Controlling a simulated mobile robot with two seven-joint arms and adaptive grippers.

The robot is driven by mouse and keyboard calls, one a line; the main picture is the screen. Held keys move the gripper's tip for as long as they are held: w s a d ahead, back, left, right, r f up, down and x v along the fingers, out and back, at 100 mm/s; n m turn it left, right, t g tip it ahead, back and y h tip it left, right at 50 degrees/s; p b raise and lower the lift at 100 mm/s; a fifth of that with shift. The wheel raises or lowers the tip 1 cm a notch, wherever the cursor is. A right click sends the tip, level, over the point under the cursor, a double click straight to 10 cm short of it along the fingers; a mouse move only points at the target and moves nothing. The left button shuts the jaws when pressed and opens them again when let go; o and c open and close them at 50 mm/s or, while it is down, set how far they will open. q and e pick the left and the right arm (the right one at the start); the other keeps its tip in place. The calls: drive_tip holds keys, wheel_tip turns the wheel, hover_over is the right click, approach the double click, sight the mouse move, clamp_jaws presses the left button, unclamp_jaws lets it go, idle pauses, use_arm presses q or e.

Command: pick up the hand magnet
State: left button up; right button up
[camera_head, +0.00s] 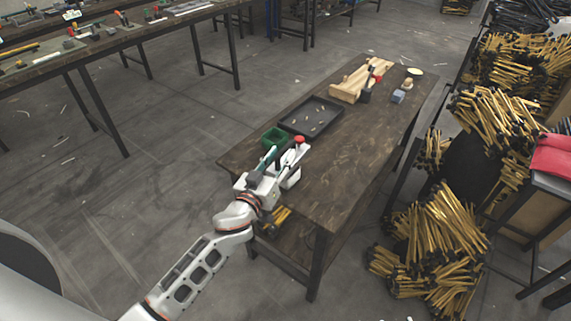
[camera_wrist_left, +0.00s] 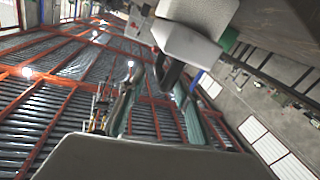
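I cannot pick out the hand magnet for certain. A small red-topped item (camera_head: 299,139) is at the table's near left end, right by my left gripper. A dark upright tool with a red part (camera_head: 366,92) stands at the far end by the wood. My left gripper (camera_head: 279,157) is over the table's near left edge, beside a green bin (camera_head: 275,137). In the left wrist view its fingers (camera_wrist_left: 155,105) are apart with nothing clearly between them. A white and grey body (camera_wrist_left: 188,42) is close above them there. My right gripper is not in view.
The brown table (camera_head: 340,190) holds a black tray (camera_head: 311,117) with small parts, wooden pieces (camera_head: 350,82) and a blue-grey block (camera_head: 398,96). The table's front right part is bare. Bundles of yellow rods (camera_head: 435,235) stand to the right. Another bench (camera_head: 60,65) is at the upper left.

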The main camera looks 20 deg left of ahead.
use_arm(q)
drive_tip(key=w, duration=0.3)
drive_tip(key=shift+w+d, duration=0.2)
drive_tip(key=shift+d, duration=0.05)
clamp_jaws()
drive_tip(key=shift+r, duration=0.1)
